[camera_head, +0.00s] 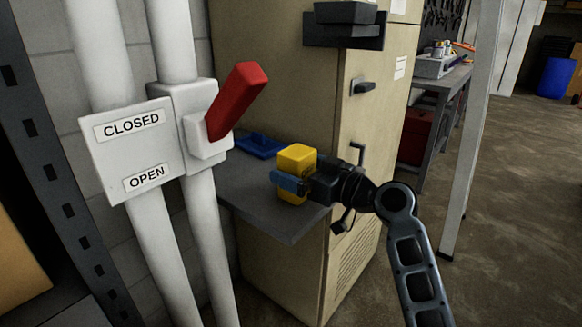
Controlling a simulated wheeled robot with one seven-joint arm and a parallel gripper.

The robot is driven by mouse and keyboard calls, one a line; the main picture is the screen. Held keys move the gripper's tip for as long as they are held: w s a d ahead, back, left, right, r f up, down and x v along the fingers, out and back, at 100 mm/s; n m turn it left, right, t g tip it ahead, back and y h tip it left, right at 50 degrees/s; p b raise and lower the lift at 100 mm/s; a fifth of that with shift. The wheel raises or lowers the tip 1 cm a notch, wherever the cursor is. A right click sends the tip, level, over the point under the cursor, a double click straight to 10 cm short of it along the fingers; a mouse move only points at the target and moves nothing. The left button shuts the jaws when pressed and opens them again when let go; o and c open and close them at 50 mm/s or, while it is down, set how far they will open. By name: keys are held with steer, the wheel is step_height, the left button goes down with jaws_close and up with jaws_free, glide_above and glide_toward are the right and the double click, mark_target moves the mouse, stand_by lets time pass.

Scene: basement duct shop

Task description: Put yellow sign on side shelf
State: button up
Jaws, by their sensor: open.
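A small yellow block-like thing, which I take to be the yellow sign (296,156), is upright at the grey side shelf (262,211) on the tan cabinet. Its base appears to rest on the shelf, but I cannot be sure there is no small gap. My gripper (293,184) reaches in from the right at the sign's middle, with a blue-tipped finger across its near face. The jaws are open; the far finger is hidden, so I cannot tell whether they touch the sign.
A blue object (258,145) lies at the back of the shelf. To the left are white pipes with a red lever (238,98) and a CLOSED/OPEN plate (133,150). The tan cabinet (285,65) stands behind. A workbench (447,82) is farther right; open floor lies at right.

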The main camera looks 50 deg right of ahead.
steer(key=s+b, duration=0.1)
steer(key=s, duration=0.9)
steer(key=shift+d, duration=0.15)
stand_by(0.9)
